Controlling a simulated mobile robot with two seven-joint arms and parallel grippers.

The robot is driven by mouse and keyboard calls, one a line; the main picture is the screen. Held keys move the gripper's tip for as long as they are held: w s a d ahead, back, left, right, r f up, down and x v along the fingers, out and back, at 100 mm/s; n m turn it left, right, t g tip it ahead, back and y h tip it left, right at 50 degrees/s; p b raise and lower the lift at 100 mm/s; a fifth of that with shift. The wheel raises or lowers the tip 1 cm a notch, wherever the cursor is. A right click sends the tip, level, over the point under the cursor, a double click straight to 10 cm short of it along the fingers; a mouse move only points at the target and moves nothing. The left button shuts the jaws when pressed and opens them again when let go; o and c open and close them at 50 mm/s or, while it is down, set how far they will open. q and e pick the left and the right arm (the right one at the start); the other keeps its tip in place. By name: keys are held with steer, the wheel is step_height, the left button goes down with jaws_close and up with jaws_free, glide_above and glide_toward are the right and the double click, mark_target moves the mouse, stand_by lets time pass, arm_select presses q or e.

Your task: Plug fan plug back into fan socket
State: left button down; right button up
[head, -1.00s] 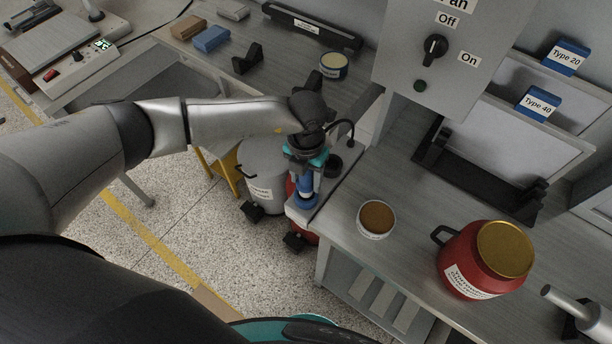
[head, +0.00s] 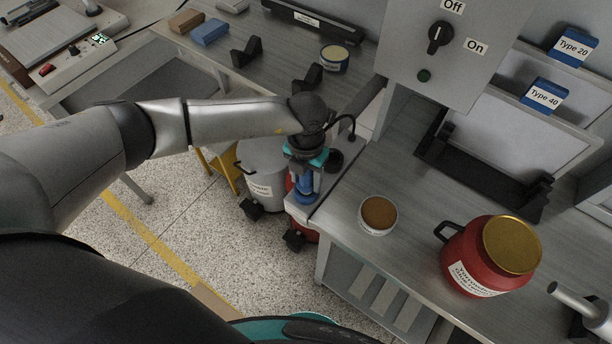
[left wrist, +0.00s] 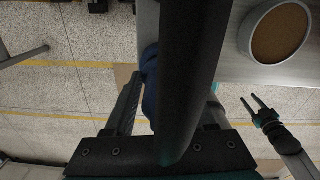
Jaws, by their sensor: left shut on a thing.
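My left gripper (head: 304,192) points down at the left edge of the bench, beside a round black fitting, possibly the fan socket (head: 335,160). It is shut on a blue plug-like piece (head: 304,182), which also shows in the left wrist view (left wrist: 150,88), partly hidden by a dark bar. I cannot tell whether the piece touches the bench. A black cable (head: 351,124) loops up behind the gripper. The fan panel (head: 455,60) has a black Off/On knob (head: 440,37). My right gripper (left wrist: 259,104) shows in the left wrist view with two spread fingers, open and empty.
A cork-coloured round tin (head: 378,215) and a red pot (head: 490,257) stand on the bench (head: 340,225) to the right. A grey bin (head: 262,170) stands on the floor behind the gripper. Black holders (head: 247,52) stand on the far bench.

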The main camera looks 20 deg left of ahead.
arm_select(q)
steer(key=shift+f+b, duration=0.35)
steer(key=shift+f, duration=0.1)
steer(key=shift+c, duration=0.8)
jaws_free()
steer(key=shift+r, duration=0.1)
step_height(320, 180, up, 15)
steer(key=shift+r, duration=0.1)
